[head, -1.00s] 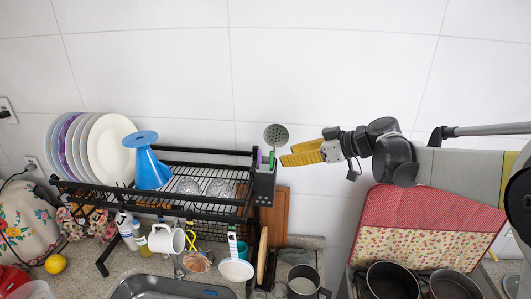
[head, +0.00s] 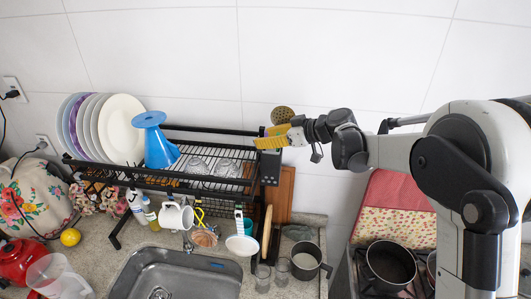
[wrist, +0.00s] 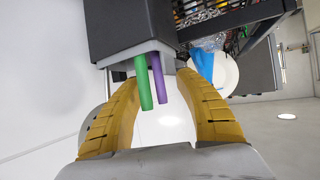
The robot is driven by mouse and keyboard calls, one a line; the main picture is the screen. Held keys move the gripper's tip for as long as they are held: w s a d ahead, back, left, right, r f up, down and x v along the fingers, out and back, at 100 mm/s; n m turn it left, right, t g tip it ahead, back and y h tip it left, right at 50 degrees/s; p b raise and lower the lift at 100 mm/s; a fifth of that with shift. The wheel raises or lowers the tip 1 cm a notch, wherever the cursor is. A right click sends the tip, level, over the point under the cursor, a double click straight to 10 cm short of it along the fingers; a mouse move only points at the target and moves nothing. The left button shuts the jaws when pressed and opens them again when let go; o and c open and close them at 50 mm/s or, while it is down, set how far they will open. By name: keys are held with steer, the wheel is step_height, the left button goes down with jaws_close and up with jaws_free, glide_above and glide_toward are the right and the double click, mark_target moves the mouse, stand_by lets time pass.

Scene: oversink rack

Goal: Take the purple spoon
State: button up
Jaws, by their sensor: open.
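The purple spoon's handle (wrist: 158,73) sticks out of a dark utensil holder (wrist: 125,30) in the wrist view. A green handle (wrist: 144,88) stands right beside it, to its left. My gripper (wrist: 158,82) is open, with one yellow finger on each side of both handles; whether either finger touches a handle I cannot tell. The spoon's lower part is hidden in the holder. In the head view my gripper (head: 270,141) is at the top of the holder (head: 271,168), at the rack's right end, and it covers the handles.
A slotted skimmer (head: 282,115) rises just behind my gripper. The black rack (head: 215,183) holds plates (head: 123,125), a blue funnel-like piece (head: 158,145) and glasses. A wall is close behind. Below are a sink (head: 180,275) and a stove with pots (head: 390,262).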

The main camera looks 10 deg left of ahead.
steer(key=shift+s+d+r, duration=0.1)
steer(key=shift+d, duration=0.05)
steer(key=shift+c, duration=0.2)
jaws_close()
steer(key=shift+r, duration=0.1)
